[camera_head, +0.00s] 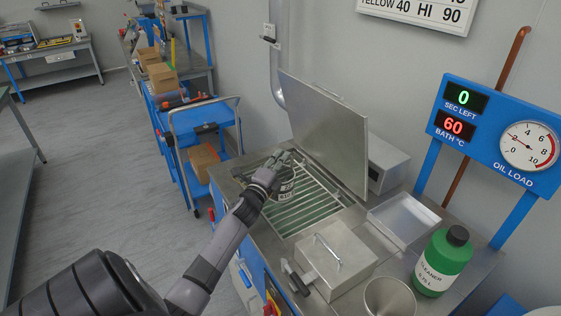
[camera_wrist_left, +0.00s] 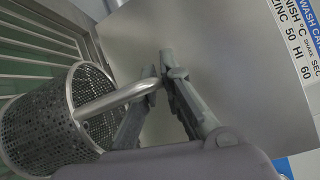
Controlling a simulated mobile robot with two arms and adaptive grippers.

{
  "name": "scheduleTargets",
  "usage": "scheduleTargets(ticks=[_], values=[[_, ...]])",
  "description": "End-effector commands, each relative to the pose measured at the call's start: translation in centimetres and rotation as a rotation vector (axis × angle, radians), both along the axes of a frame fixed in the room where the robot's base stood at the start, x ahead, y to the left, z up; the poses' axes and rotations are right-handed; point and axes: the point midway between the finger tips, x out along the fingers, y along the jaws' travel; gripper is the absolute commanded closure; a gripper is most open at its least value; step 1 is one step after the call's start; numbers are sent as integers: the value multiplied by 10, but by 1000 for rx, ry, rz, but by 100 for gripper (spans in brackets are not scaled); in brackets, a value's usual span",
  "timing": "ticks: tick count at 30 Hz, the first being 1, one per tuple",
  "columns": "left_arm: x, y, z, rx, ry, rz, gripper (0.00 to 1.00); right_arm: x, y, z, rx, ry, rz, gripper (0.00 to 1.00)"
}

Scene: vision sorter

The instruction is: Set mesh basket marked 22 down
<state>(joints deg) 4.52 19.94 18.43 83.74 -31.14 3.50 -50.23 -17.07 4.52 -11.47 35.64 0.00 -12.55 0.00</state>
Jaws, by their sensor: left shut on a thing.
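My left gripper (camera_head: 281,160) is over the back-left part of the open wash bath. In the left wrist view its fingers (camera_wrist_left: 168,82) are closed around the bent metal handle of a round mesh basket (camera_wrist_left: 42,130). The basket (camera_head: 287,188) hangs below the gripper in the head view, with a partly covered dark label whose number I cannot read. Slatted bars over green liquid (camera_head: 308,213) lie under and beside it. I cannot tell whether the basket touches the bars. My right gripper is not in view.
The bath's raised lid (camera_head: 330,130) stands close behind the gripper. A lidded metal box (camera_head: 337,262), an empty tray (camera_head: 404,219), a green cleaner bottle (camera_head: 443,262) and a metal cup (camera_head: 389,298) occupy the bench. A display reads 0 seconds left and 60 °C.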

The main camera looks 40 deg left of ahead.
Motion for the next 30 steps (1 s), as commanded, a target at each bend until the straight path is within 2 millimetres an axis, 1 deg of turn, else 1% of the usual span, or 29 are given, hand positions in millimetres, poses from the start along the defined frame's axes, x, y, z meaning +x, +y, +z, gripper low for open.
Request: scheduleTargets(ticks=[3,10,13,14,22,23,30], values=[[1,-1,-3,2,-7,-2,100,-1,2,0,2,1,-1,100],[1,0,-3,3,-7,-2,100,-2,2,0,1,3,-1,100],[1,-1,-7,3,-7,-2,100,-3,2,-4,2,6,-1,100],[0,-1,-10,2,-1,-1,92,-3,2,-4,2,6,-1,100],[0,0,-8,2,-1,-1,74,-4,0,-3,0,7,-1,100],[0,0,-8,2,-1,-1,73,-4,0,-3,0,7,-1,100],[0,0,-8,2,-1,-1,73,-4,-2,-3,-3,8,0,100]])
